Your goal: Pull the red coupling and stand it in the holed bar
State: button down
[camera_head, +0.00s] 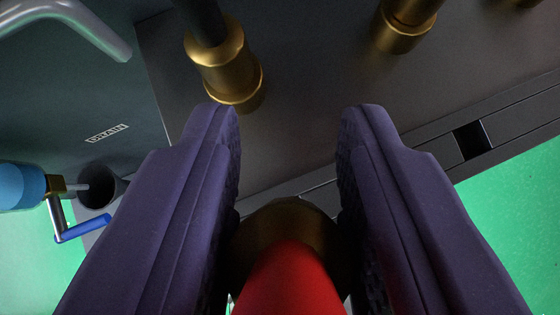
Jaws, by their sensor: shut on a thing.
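The red coupling (290,285) shows at the bottom centre of the view, with a dark brass collar (285,222) at its far end. My gripper (291,125) has two purple ribbed fingers, shut on the coupling low between them. The fingertips reach past the collar and stand apart. Whether the collar touches the dark surface behind it cannot be told. A dark strip (515,122) with a square opening (472,140) runs along the panel's edge at right. I cannot tell whether it is the holed bar.
A brass fitting (228,72) with a black hose stands just beyond the left fingertip. Another brass fitting (403,25) is at the top right. At left are a blue-handled crank valve (62,205) and a dark round socket (98,186). Green floor (520,220) shows at right.

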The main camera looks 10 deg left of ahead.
aim_at(289, 192)
jog(key=shift+f+b, duration=2.15)
jog(key=shift+f, duration=0.4)
jog(key=c, duration=0.7)
grip_release()
